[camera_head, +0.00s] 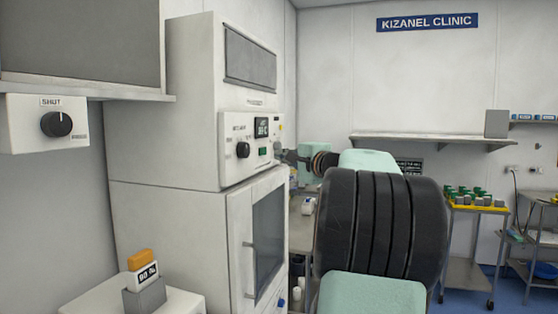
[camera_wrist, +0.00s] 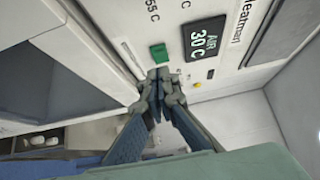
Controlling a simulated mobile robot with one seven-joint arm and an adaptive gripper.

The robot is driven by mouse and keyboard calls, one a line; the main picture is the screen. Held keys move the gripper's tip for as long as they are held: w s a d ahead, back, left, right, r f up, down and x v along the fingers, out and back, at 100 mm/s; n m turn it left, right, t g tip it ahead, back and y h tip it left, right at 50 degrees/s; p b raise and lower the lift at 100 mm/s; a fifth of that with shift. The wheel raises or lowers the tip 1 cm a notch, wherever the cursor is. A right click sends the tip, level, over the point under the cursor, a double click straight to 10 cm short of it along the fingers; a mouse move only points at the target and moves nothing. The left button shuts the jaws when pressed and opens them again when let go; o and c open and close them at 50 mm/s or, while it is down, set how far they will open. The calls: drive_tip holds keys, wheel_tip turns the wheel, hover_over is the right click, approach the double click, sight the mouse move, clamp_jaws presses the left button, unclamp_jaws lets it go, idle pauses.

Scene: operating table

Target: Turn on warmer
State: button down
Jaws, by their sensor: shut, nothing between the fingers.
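The warmer (camera_head: 150,150) is a tall white cabinet with a glass door at the left of the head view. Its control panel (camera_head: 228,170) has a black knob (camera_head: 242,150), a small display (camera_head: 261,128) and a green button (camera_head: 263,152). In the wrist view the display (camera_wrist: 203,42) reads "AIR 30 C", and the green button (camera_wrist: 158,54) is raised from the panel. My gripper (camera_wrist: 159,76) is shut and empty, with its fingertips just beside the green button. I cannot tell whether they touch the panel. The gripper (camera_head: 283,153) also shows at the panel's right side in the head view.
A wall box (camera_head: 20,125) with a knob marked "SHUT" is at the far left. A white stand (camera_head: 185,302) holds an orange-topped item (camera_head: 142,262) in front of the warmer. A yellow-topped cart (camera_head: 468,240) stands at the right. My arm covers the middle.

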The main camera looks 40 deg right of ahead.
drive_tip(key=s+a+b, duration=0.1)
drive_tip(key=s+a, duration=0.2)
drive_tip(key=s, duration=0.3)
drive_tip(key=shift+w, duration=0.1)
idle(0.5)
